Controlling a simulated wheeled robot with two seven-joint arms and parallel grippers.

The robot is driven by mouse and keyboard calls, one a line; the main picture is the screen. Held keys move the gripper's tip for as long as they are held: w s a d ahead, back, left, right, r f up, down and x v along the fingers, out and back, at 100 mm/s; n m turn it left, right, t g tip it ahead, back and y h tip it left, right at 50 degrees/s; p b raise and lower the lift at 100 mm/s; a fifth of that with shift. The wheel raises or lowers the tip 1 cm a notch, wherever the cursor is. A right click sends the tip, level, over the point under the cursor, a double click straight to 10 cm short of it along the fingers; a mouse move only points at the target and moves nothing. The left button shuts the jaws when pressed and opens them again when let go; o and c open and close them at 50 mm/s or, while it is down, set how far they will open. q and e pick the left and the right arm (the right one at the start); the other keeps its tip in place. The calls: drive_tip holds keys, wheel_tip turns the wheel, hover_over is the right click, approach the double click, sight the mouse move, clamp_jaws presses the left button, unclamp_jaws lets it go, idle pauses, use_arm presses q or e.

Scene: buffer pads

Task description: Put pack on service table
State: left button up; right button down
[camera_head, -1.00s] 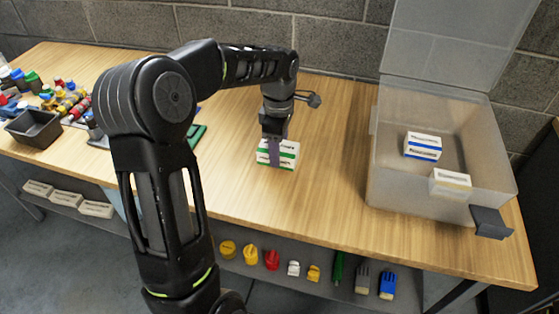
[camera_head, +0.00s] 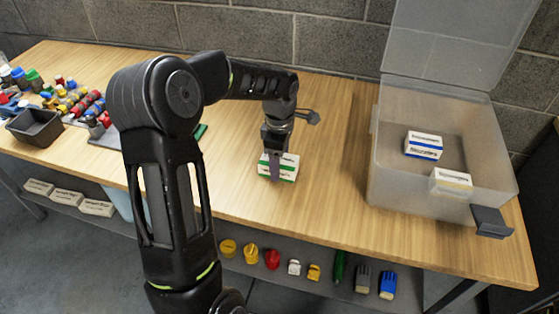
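A white pack with green stripes (camera_head: 288,172) is on or just above the wooden service table (camera_head: 325,170), in the middle of the head view. My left gripper (camera_head: 276,172) points down over it, with a finger in front of the pack's near face. The gripper appears shut on the pack. The far finger is hidden, and I cannot tell whether the pack touches the table. My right gripper is not in view.
A clear open bin (camera_head: 390,185) at the right holds a blue-striped pack (camera_head: 423,145) and a yellow-striped pack (camera_head: 451,181). A dark tray (camera_head: 35,127) and small coloured items stand at the left. The table around the green-striped pack is clear.

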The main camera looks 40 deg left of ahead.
use_arm(q)
drive_tip(key=shift+o, duration=0.9)
drive_tip(key=shift+r, duration=0.15)
wheel_tip(320, 180, up, 12)
idle(1.4)
